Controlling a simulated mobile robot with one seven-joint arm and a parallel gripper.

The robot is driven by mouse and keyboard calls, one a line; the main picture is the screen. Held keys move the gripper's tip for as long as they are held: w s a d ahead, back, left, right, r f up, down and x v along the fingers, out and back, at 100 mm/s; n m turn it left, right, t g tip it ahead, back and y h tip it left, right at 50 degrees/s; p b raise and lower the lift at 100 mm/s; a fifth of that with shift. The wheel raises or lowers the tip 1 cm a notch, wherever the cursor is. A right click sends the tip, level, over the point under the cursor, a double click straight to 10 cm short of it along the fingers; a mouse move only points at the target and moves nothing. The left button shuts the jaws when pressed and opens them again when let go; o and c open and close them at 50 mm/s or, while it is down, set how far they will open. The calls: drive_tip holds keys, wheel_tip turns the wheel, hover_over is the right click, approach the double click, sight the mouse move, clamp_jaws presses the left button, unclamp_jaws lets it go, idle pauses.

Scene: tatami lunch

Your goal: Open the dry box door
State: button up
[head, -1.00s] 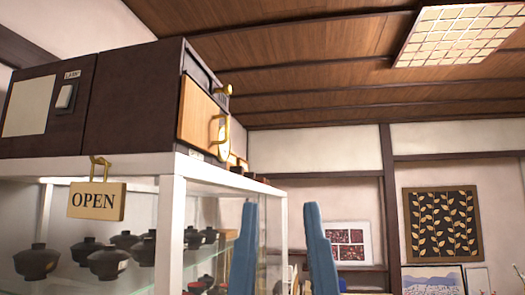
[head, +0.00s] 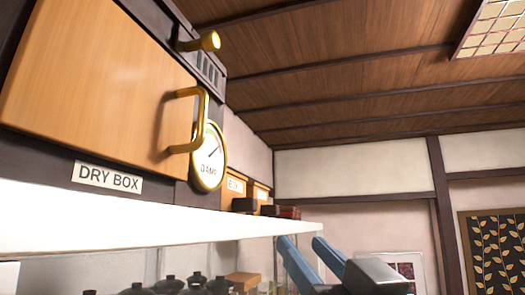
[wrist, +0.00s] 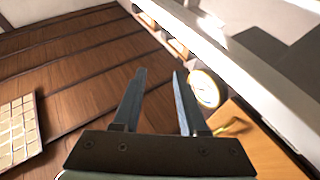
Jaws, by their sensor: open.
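The dry box is a dark cabinet on a white shelf top. Its light wooden door (head: 95,75) looks shut and has a brass bar handle (head: 204,120) at its right edge. In the wrist view the door (wrist: 275,143) and its handle (wrist: 235,126) show at the lower right, partly hidden. My gripper (head: 300,240), with two blue fingers, is low and to the right of the handle in the head view. In the wrist view my gripper (wrist: 162,72) is open, with nothing between its fingers, and the handle lies to the right of the right finger.
A round damp gauge (head: 209,156) sits just right of the handle, with a brass knob (head: 210,42) above. Small boxes (head: 236,186) and dark items stand further along the shelf (head: 100,222).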

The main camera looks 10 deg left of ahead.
wheel_tip(320, 180, up, 4)
drive_tip(key=n+g+y+p, duration=0.7)
drive_tip(key=n+g+p, duration=0.15)
drive_tip(key=g, duration=0.55)
approach(205, 111)
drive_tip(key=shift+n, duration=0.45)
drive_tip(key=p+x, duration=0.4)
drive_tip(key=x, duration=0.3)
drive_tip(key=shift+a+r, duration=0.15)
drive_tip(key=shift+x, duration=0.8)
drive_tip(key=shift+c, duration=0.2)
clamp_jaws()
